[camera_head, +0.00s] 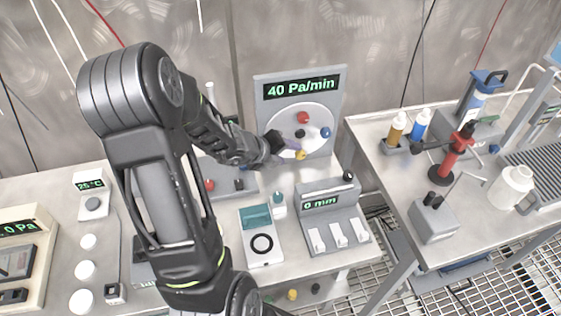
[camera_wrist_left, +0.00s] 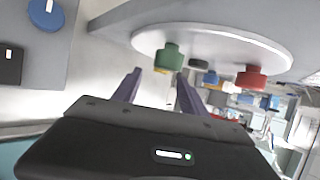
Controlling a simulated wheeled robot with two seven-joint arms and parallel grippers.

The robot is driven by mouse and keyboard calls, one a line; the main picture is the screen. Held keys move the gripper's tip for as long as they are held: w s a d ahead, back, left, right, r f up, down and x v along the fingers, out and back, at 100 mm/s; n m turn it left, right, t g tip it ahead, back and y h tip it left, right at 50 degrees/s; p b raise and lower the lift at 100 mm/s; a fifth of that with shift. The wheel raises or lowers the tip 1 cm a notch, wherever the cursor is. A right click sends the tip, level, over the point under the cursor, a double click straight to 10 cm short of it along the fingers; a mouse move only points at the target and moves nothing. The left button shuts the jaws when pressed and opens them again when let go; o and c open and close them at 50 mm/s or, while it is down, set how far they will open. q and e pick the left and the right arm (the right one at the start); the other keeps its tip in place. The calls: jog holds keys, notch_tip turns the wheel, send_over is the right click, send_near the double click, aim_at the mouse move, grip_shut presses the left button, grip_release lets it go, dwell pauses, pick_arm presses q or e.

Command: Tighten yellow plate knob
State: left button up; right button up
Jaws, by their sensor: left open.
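The yellow knob (camera_head: 300,154) sits at the lower edge of a round white plate (camera_head: 285,120) on an upright grey panel. The plate also carries a red knob (camera_head: 303,117), a blue knob (camera_head: 325,132) and a black one (camera_head: 300,133). My left gripper (camera_head: 290,147) is at the plate's lower left, its tips close to the yellow knob; contact cannot be told. A green knob (camera_wrist_left: 169,56) and the red knob (camera_wrist_left: 250,77) show beyond the tips. My right gripper is not in view.
The panel's display (camera_head: 300,88) reads 40 Pa/min. A grey device with white keys (camera_head: 338,234) and a meter with a teal screen (camera_head: 256,217) stand in front.

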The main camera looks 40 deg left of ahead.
aim_at(298, 155)
pick_arm(q)
jog(key=x, duration=0.3)
jog(key=b+x, duration=0.1)
jog(key=x, duration=0.2)
jog(key=shift+w+d+f, duration=0.25)
jog(key=t+h+b, duration=0.1)
jog(key=t+b, duration=0.1)
jog(key=b, duration=0.1)
jog(key=f+n+t+h+b, duration=0.1)
jog(key=t+b, duration=0.1)
jog(key=b, duration=0.2)
jog(key=n+t+b, duration=0.1)
jog(key=t+b, duration=0.1)
jog(key=b, duration=0.1)
jog(key=shift+s+a+f+h+b, duration=0.15)
jog(key=shift+a+f+h+b, duration=0.05)
jog(key=shift+f+h+b, duration=0.2)
jog(key=shift+s+a+r+p, duration=0.3)
jog(key=shift+s+r+p, duration=0.3)
jog(key=shift+s+r, duration=0.3)
jog(key=v, duration=0.4)
jog(key=shift+s+d, duration=0.1)
jog(key=shift+s, duration=0.2)
jog(key=shift+s+r, duration=0.15)
jog(key=shift+s, duration=0.5)
jog(key=shift+r, duration=0.1)
jog(key=shift+s, duration=0.15)
